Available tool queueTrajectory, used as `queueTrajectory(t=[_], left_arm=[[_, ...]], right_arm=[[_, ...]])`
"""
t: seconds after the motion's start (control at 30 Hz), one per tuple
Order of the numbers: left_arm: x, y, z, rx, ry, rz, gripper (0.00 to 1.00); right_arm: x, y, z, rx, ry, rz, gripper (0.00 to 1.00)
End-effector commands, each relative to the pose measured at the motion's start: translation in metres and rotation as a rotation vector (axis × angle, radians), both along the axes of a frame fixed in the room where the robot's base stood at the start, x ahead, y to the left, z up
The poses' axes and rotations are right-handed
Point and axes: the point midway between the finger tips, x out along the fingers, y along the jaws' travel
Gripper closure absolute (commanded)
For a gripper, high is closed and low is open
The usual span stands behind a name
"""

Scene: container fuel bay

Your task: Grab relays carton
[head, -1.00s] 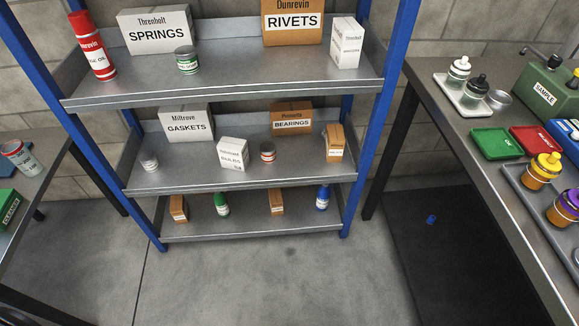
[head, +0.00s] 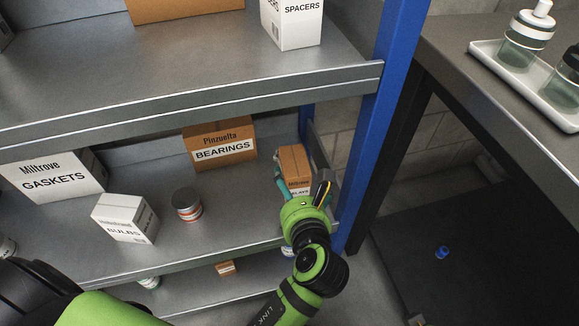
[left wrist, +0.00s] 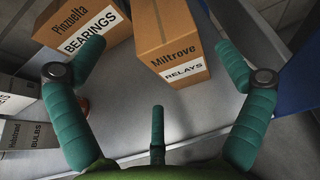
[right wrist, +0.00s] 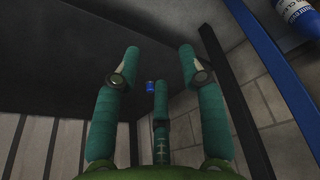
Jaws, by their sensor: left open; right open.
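The relays carton (head: 294,165) is a small brown box with a white label, standing at the right end of the middle shelf. In the left wrist view the relays carton (left wrist: 172,45) reads Miltrove RELAYS and lies ahead between the spread fingers. My left gripper (head: 308,185) is open just in front of the carton, and its fingers partly cover the carton's front in the head view. In the left wrist view my left gripper (left wrist: 158,55) shows nothing held. My right gripper (right wrist: 160,60) is open and empty, pointing at the dark floor area; it is not seen in the head view.
The bearings carton (head: 222,145) stands left of the relays carton, with a small can (head: 187,204) and the bulbs box (head: 125,218) nearer the front. A blue post (head: 385,100) rises close on the right. The upper shelf (head: 200,95) overhangs the middle one.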

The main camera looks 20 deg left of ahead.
Motion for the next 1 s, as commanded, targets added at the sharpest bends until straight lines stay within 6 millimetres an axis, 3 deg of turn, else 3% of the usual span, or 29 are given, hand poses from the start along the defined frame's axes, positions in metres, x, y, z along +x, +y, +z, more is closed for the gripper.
queueTrajectory(t=[0.3, 0.47, 0.8, 1.0], left_arm=[[0.016, 0.008, -0.006, 0.016, 0.0, -0.005, 0.0], [0.027, 0.013, -0.015, 0.015, -0.001, -0.003, 0.0], [0.043, 0.021, -0.023, 0.014, -0.001, -0.006, 0.0], [0.053, 0.027, -0.028, 0.014, 0.001, -0.006, 0.0]], right_arm=[[-0.004, -0.001, 0.022, 0.0, -0.018, -0.001, 0.59], [0.004, 0.002, 0.037, 0.01, -0.088, 0.005, 0.59], [0.067, 0.025, 0.069, 0.067, -0.426, 0.047, 0.59], [0.092, 0.038, 0.092, 0.1, -0.59, 0.069, 0.59]])
